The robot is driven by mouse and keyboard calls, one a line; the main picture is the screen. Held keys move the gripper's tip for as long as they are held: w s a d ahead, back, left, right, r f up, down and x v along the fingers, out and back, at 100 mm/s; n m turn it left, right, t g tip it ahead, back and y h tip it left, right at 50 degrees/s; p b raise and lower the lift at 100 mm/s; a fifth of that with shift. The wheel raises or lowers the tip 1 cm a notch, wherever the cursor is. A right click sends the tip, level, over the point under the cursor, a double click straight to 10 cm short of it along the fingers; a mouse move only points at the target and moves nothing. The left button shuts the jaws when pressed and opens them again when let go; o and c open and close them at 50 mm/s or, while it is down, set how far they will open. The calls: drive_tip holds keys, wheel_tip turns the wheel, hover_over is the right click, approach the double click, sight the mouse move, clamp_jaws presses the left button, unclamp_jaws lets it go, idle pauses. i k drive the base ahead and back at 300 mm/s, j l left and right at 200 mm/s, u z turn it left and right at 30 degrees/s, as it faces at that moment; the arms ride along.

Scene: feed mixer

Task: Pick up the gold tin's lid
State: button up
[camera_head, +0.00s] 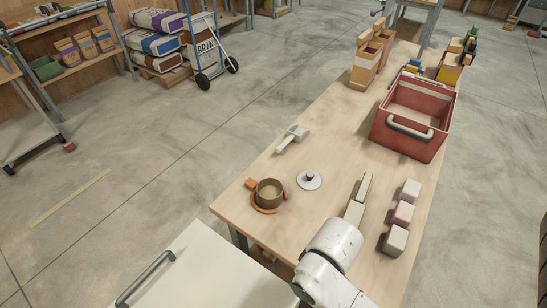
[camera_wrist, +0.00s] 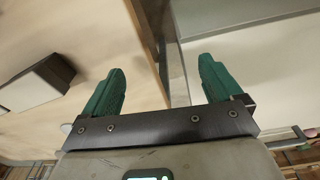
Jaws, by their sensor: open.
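The gold tin (camera_head: 269,192) stands open on the wooden table near its front left corner, with an orange ring around its base. A round silvery lid with a small knob (camera_head: 309,179) lies flat on the table just right of the tin, apart from it. My gripper (camera_wrist: 161,66) shows in the wrist view with its two green fingers spread wide and nothing between them. In the head view my white arm reaches over the front of the table, and my gripper is hidden.
A red crate (camera_head: 382,135) stands at the right back. Several small blocks (camera_head: 403,213) and long pale bars (camera_head: 355,211) lie right of the lid. A grey-white tool (camera_head: 292,138) lies behind it. A white cabinet with a handle (camera_head: 195,275) stands at front left.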

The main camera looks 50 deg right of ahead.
sight(307, 179)
drive_tip(key=l+u, duration=0.25)
drive_tip(key=l, duration=0.4)
drive_tip(key=l+u, duration=0.3)
drive_tip(key=l, duration=0.35)
drive_tip(key=k, duration=0.05)
